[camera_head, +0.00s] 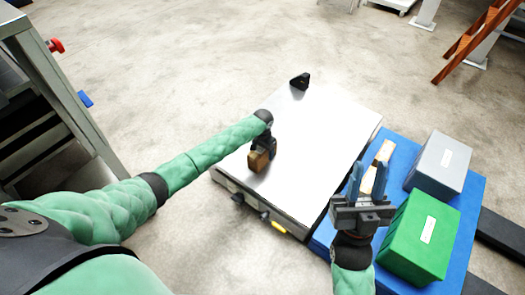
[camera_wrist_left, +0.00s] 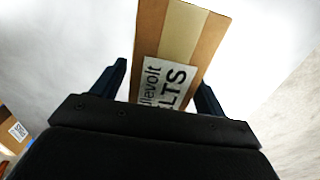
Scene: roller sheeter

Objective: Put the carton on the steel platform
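The brown carton (camera_head: 258,160) is at the middle left of the steel platform (camera_head: 325,130), under my left gripper (camera_head: 264,145). In the left wrist view the carton (camera_wrist_left: 180,45), with its tan tape strip and white label, is between the fingers of my left gripper (camera_wrist_left: 162,85). A narrow gap shows beside the left finger; the right finger is close against the carton's edge. Whether the fingers grip it, and whether its underside touches the platform, I cannot tell. My right gripper (camera_head: 364,182) is open, fingers up, above the blue pallet, and looks empty.
The blue pallet (camera_head: 466,195) at the right holds a green box (camera_head: 418,240), a grey box (camera_head: 438,165) and cardboard behind my right gripper (camera_head: 384,152). A small black block (camera_head: 300,81) is at the platform's far corner. A metal frame (camera_head: 75,105) stands left. Much of the platform is clear.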

